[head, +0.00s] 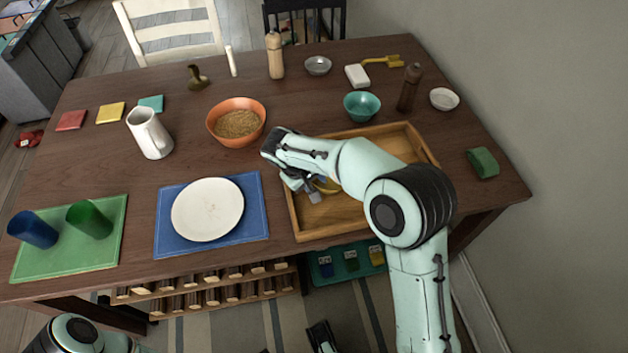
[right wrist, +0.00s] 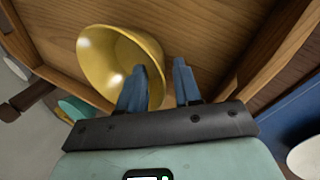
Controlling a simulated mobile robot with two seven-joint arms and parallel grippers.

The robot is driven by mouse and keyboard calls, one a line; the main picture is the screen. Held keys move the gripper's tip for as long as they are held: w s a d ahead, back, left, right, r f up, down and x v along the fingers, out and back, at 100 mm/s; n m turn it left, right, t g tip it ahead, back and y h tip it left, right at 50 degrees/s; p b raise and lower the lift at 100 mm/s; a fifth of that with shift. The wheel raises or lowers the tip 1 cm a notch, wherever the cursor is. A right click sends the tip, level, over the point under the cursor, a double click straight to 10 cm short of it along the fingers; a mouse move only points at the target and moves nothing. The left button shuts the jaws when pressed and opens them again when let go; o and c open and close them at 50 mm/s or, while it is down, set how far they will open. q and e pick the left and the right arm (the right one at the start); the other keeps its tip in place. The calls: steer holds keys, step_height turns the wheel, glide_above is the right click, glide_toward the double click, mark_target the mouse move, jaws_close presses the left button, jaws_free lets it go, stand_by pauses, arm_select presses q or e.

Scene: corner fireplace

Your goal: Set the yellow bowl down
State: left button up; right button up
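The yellow bowl (right wrist: 105,62) shows large in the right wrist view, over the floor of the wooden tray (head: 297,222). In the head view only a bit of the bowl (head: 327,186) shows, behind my right gripper (head: 303,189). My right gripper's two blue fingers (right wrist: 160,68) stand apart at the bowl's rim. One finger overlaps the bowl's inside and the other is outside it, with a gap beside the wall. I cannot tell whether the bowl touches the tray floor. Part of what seems my left gripper (head: 322,336) shows at the bottom edge, its fingers unclear.
Near the tray are an orange bowl (head: 228,106), a teal bowl (head: 362,98), a dark brown mill (head: 410,88) and a white plate (head: 208,208) on a blue mat (head: 171,237). The right part of the tray lies under my right arm.

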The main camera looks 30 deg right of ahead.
steer(key=shift+r, duration=0.1)
steer(key=p+v, duration=0.2)
steer(key=v, duration=1)
